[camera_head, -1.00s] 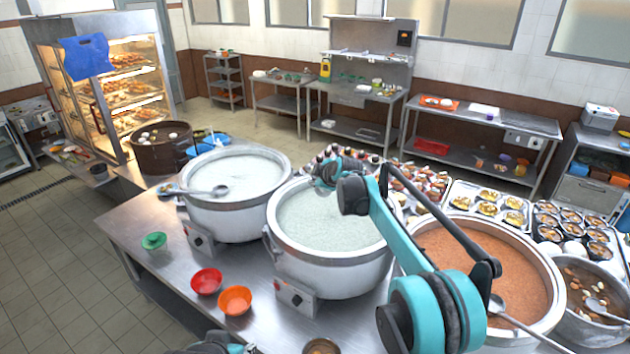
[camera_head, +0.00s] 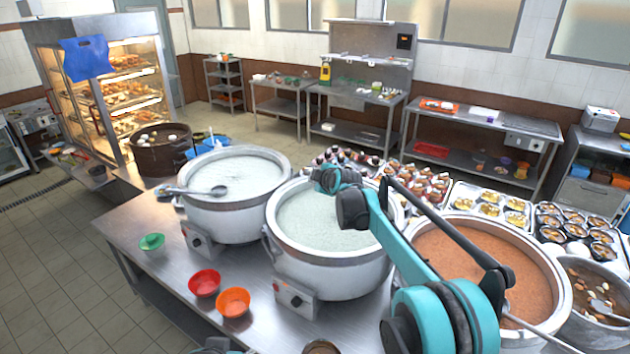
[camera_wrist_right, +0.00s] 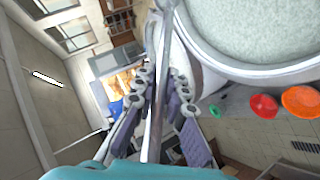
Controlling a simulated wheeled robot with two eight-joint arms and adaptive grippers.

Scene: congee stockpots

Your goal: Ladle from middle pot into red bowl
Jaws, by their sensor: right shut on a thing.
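The middle pot (camera_head: 330,268) is a big white pot of pale congee. My right gripper (camera_head: 326,181) is over its far left rim, and in the right wrist view (camera_wrist_right: 163,100) it is shut on a long grey ladle handle (camera_wrist_right: 160,60). The ladle's bowl end is not visible. The pot's congee also shows in the wrist view (camera_wrist_right: 255,25). The red bowl (camera_head: 205,283) stands upright on the steel counter, left of the middle pot; it also shows in the wrist view (camera_wrist_right: 264,106). Only a dark bit of my left arm shows at the bottom edge; its gripper is not visible.
An orange bowl (camera_head: 233,302) sits close beside the red bowl, and a green bowl (camera_head: 152,243) further left. The left congee pot (camera_head: 228,215) holds another ladle (camera_head: 200,190). An orange-filled pot (camera_head: 480,265) stands right. The counter (camera_head: 170,275) is clear around the bowls.

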